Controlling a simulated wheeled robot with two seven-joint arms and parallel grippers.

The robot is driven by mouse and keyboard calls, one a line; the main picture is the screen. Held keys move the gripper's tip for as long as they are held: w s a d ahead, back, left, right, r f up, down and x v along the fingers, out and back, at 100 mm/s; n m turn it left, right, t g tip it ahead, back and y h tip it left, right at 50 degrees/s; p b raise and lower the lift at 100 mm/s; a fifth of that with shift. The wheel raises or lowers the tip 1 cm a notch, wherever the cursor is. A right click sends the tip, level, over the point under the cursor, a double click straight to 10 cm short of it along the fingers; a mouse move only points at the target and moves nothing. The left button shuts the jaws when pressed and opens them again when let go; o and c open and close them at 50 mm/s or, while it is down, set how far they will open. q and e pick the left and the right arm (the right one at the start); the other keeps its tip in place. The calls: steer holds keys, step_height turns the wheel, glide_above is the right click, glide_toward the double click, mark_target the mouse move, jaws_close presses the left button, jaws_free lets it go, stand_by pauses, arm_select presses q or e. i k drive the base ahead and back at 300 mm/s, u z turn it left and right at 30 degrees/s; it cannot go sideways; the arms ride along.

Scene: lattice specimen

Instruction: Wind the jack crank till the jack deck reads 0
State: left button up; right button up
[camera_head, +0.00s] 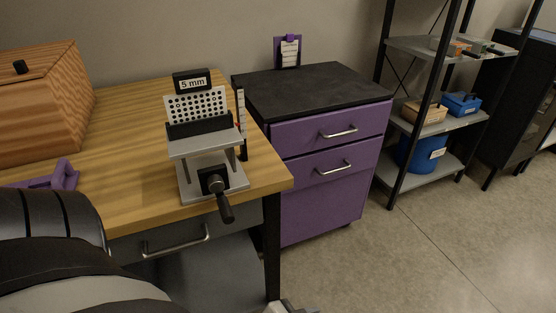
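The jack (210,175) stands near the right front corner of the wooden table. Its grey jack deck (203,146) is raised above the base and carries a dark holder with a white perforated plate (197,105). A sign (192,82) behind the plate reads "5 mm". The jack crank (221,200) is on the front, its black handle pointing down and slightly right. An upright white scale (241,115) stands at the jack's right; its marks are too small to read.
A ridged wooden box (40,105) and a purple object (55,178) are on the table's left. My dark and grey arm parts cover the lower left. A purple drawer cabinet (330,190) stands right of the table; a shelf rack (425,125) is beyond. The floor at right is clear.

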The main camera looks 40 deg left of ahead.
mark_target(217, 185)
steer(key=z, duration=0.05)
steer(key=k, duration=1)
steer(key=u, duration=1.5)
steer(key=i, duration=0.5)
steer(key=u, duration=0.05)
